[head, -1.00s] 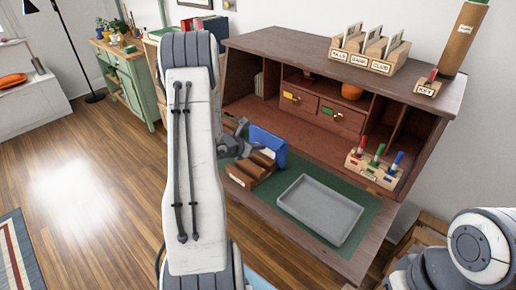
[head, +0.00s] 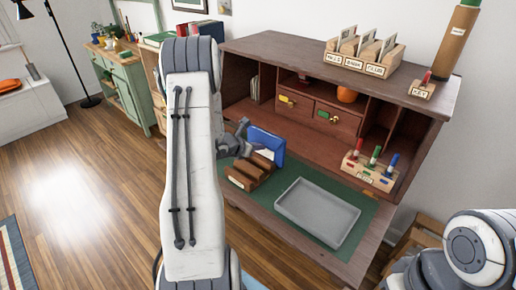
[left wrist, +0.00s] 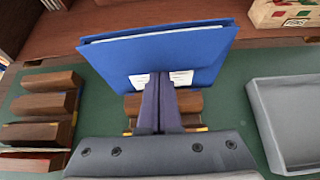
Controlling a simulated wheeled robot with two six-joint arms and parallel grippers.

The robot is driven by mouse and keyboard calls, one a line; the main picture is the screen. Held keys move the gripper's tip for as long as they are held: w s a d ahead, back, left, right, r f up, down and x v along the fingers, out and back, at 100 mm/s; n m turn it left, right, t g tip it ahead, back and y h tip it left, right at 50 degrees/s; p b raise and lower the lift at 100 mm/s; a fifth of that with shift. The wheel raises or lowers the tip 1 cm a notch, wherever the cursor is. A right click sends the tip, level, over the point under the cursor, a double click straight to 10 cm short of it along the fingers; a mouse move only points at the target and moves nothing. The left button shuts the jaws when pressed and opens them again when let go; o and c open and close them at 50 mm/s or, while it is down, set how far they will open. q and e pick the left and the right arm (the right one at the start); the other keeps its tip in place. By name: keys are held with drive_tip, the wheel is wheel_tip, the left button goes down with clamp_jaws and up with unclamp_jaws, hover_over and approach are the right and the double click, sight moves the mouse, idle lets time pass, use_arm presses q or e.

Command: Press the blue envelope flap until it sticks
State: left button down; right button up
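The blue envelope (head: 266,143) stands in a slotted wooden rack (head: 246,174) on the desk's green mat. In the left wrist view the envelope (left wrist: 165,55) leans with a white strip along its top edge. White patches show on both sides of my fingertips. My left gripper (left wrist: 159,82) is shut, its two fingers side by side. The tips overlap the envelope's near face; whether they touch cannot be told. In the head view my left gripper (head: 243,140) is small and partly hidden beside the envelope. My right gripper is not in view.
A grey tray (head: 318,212) lies right of the rack on the green mat (head: 365,200). A wooden block with coloured markers (head: 370,170) stands behind it. Desk drawers (head: 318,115) are at the back. My left arm hides the rack's left surroundings.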

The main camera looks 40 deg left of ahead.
use_arm(q)
drive_tip(key=shift+w+r, duration=0.15)
drive_tip(key=shift+w, duration=0.4)
idle(0.7)
drive_tip(key=shift+s+f+b, duration=0.15)
drive_tip(key=shift+s+b, duration=0.15)
drive_tip(key=shift+s, duration=0.2)
drive_tip(key=shift+s+f+b, duration=0.15)
drive_tip(key=shift+s+b, duration=0.1)
drive_tip(key=shift+s, duration=0.25)
drive_tip(key=shift+s+a+f+b, duration=0.15)
drive_tip(key=shift+s+b, duration=0.15)
drive_tip(key=shift+s, duration=0.45)
drive_tip(key=shift+s+f+b, duration=0.15)
drive_tip(key=shift+s+b, duration=0.15)
drive_tip(key=shift+s, duration=0.45)
wheel_tip(320, 180, up, 8)
drive_tip(key=p, duration=0.5)
